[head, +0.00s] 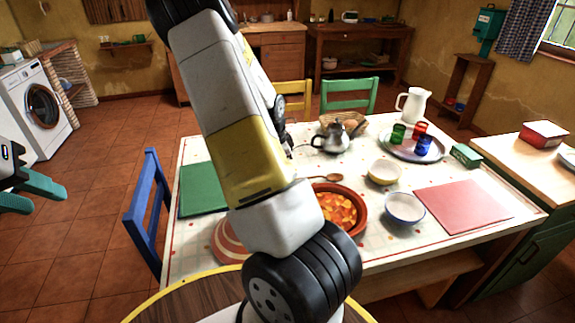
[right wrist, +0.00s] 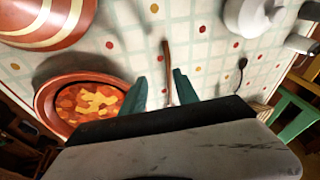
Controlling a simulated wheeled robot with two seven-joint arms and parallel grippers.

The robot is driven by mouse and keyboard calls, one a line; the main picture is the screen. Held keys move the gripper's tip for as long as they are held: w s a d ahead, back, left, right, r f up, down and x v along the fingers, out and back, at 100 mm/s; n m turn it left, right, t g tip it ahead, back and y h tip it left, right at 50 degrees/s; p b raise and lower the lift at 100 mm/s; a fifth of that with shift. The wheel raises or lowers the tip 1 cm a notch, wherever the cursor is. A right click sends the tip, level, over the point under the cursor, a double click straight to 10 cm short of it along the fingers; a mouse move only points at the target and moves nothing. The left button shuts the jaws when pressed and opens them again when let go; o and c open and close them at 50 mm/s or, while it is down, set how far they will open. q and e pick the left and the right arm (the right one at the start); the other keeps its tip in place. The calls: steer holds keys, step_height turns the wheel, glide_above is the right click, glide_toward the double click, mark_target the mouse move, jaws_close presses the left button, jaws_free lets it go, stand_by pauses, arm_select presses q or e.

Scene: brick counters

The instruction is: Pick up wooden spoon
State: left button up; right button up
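The wooden spoon (head: 334,177) lies on the table between the stew dish and the teapot. In the head view its bowl shows and its handle runs left behind my right arm. In the right wrist view the spoon's handle (right wrist: 167,65) points away from the gripper, and its bowl is hidden by the gripper body. My right gripper (right wrist: 160,92) is open, its teal fingers apart on either side of the handle; I cannot tell its height above the table. My right arm hides it in the head view. My left gripper (head: 40,192) is open and empty, at the far left away from the table.
The stew dish (head: 352,228) is close beside the spoon; it also shows in the right wrist view (right wrist: 45,104). The teapot (head: 332,142) stands beyond. Bowls, a tray (head: 388,150) with cups and a white jug (head: 412,104) stand right. A blue chair (head: 146,215) is left.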

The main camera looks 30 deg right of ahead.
steer(key=d+f, duration=0.2)
steer(key=f, duration=0.1)
steer(key=d+f+m+h, duration=0.1)
steer(key=d+f, duration=0.2)
steer(key=w+d+f+h, duration=0.1)
steer(key=d+f, duration=0.2)
steer(key=shift+d+m+g, duration=0.2)
steer(key=shift+m+g, duration=0.1)
steer(key=shift+c, duration=0.3)
jaws_close()
